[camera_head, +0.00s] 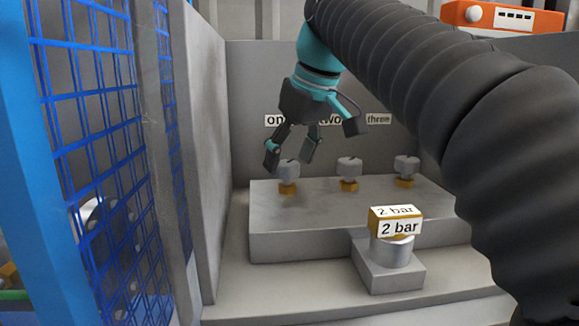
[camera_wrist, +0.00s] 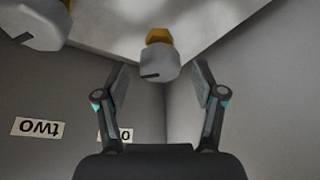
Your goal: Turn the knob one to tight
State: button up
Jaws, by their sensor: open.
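Knob one (camera_head: 288,170) is a grey knob on an orange base, at the left of a row of three on a grey block. In the wrist view the knob (camera_wrist: 158,64) shows a dark line on its face and lies between and just beyond the fingertips. My gripper (camera_head: 292,166) is open and empty above and around the line of knob one in the head view; its fingers (camera_wrist: 160,80) stand apart on both sides in the wrist view. I see no contact. The label "one" (camera_head: 274,120) is partly hidden behind my gripper.
Knob two (camera_head: 349,168) and knob three (camera_head: 406,166) stand to the right on the same block (camera_head: 300,240). A "2 bar" block (camera_head: 396,222) sits on a cylinder in front. A grey wall (camera_head: 190,150) and blue mesh (camera_head: 95,120) stand at the left.

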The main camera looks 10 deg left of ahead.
jog(key=shift+w+a+f, duration=0.1)
jog(key=shift+f, duration=0.4)
jog(key=c, duration=1.1)
jog(key=shift+c, duration=0.2)
jog(key=shift+r+m, duration=0.1)
jog(key=shift+m, duration=0.3)
jog(key=m+t+h+p, duration=0.1)
jog(key=m+p, duration=0.2)
jog(key=shift+a+r+m, duration=0.1)
jog(key=shift+a+m, duration=0.05)
jog(key=shift+m, duration=0.25)
jog(key=m+h, duration=0.1)
jog(key=m, duration=0.1)
jog(key=m+h, duration=0.1)
jog(key=m, duration=0.2)
jog(key=shift+a+t+p, duration=0.15)
jog(key=shift+t+p, duration=0.15)
jog(key=shift+p, duration=0.05)
jog(key=shift+m, duration=0.3)
